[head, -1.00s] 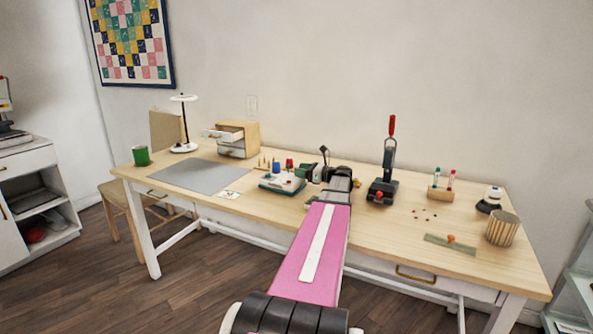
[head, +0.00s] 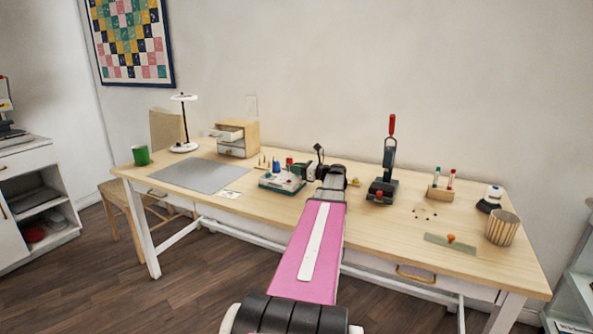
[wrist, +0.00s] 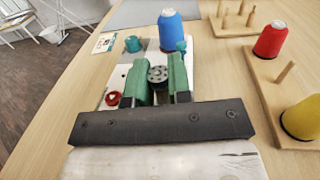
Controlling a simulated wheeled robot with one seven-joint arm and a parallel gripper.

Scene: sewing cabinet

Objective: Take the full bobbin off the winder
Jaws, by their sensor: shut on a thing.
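The bobbin (wrist: 157,74), a dark grey disc with small holes, sits between the two green fingers of my gripper (wrist: 158,82) in the wrist view. The fingers are shut on it from both sides. The winder (wrist: 122,75) has a pale base under and ahead of the fingers; it also shows on the table in the head view (head: 281,182). A blue thread spool (wrist: 171,32), a teal knob (wrist: 132,44) and a red round part (wrist: 113,98) are on or at the winder. Whether the bobbin still touches its spindle is hidden.
A wooden thread rack (wrist: 262,76) with a red spool (wrist: 271,40), a yellow spool (wrist: 303,118) and bare pegs stands close on the right in the wrist view. A grey mat (head: 196,176) lies left of the winder. A black press (head: 383,185) stands to the right.

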